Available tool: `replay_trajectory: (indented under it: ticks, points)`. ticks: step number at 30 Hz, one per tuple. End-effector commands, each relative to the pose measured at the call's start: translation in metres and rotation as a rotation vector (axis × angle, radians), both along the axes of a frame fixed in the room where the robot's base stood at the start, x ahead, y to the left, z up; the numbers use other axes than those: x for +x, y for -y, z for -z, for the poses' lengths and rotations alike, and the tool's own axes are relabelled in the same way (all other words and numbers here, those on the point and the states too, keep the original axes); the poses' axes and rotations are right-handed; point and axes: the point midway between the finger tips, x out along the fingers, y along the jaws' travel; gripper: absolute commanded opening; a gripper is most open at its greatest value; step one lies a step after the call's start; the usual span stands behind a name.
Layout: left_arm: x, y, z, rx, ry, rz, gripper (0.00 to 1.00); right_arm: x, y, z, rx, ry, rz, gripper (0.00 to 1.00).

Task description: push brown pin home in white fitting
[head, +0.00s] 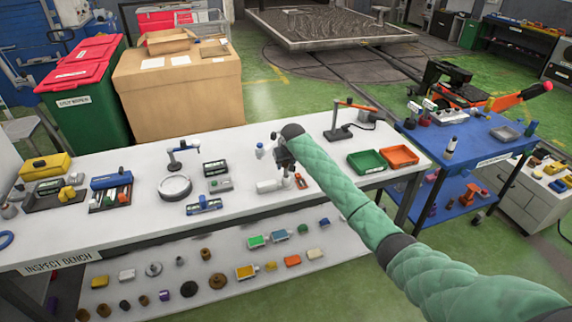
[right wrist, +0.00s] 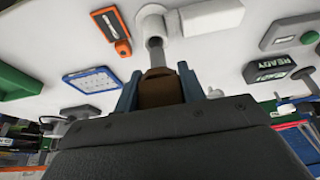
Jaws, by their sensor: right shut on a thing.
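The white fitting (head: 268,186) lies on the white bench top, and its open end shows in the right wrist view (right wrist: 152,20). My right gripper (head: 284,165) is over the bench beside the fitting. In the right wrist view its blue fingers (right wrist: 157,88) are shut on the brown pin (right wrist: 156,94). A grey shaft runs from the brown part to the mouth of the fitting, in line with it as seen here. I cannot tell how deep its tip sits. In the head view the gripper hides the pin. My left gripper is not in view.
An orange-cased item (right wrist: 111,30) lies close to the fitting. A READY display box (right wrist: 269,68) and a blue-edged panel (right wrist: 91,86) lie farther off. Green (head: 367,161) and orange trays (head: 401,155) stand to the right. The bench front edge is clear.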

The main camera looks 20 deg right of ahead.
Motion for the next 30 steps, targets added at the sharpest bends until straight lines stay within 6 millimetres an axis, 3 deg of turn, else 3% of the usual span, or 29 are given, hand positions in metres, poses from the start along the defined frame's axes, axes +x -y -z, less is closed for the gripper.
replay_trajectory:
  ticks: [30]
  points:
    - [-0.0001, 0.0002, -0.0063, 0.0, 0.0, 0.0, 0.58, 0.0001, 0.0001, 0.0011, 0.0, 0.001, 0.0, 0.13]
